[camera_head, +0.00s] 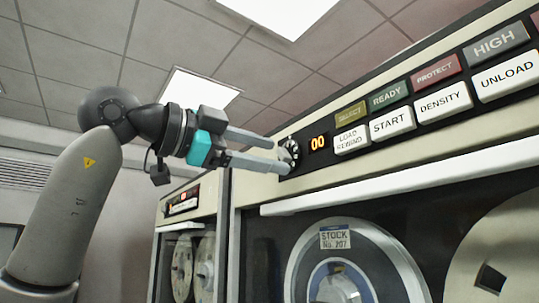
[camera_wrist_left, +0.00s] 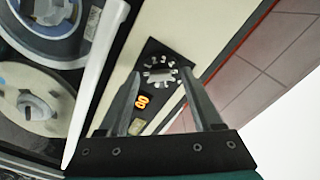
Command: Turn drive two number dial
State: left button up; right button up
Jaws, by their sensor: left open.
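The number dial (camera_head: 289,152) is a dark round knob with a white-marked toothed rim on the black panel of the near tape drive. I cannot tell whether the fingers touch the dial. My right gripper is not in view.
Right of the display is a row of buttons, including a white load rewind button (camera_head: 351,140) and a start button (camera_head: 392,123). A white ledge (camera_head: 380,181) juts out below them. Tape reels (camera_head: 352,262) sit under it. Another drive (camera_head: 186,205) stands at the left.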

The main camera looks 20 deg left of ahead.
pick_arm(q)
jog(key=b+v, duration=0.1)
jog(key=v, duration=1.3)
jog(key=shift+s+b, duration=0.15)
jog(key=shift+b, duration=0.15)
jog(key=shift+a, duration=0.1)
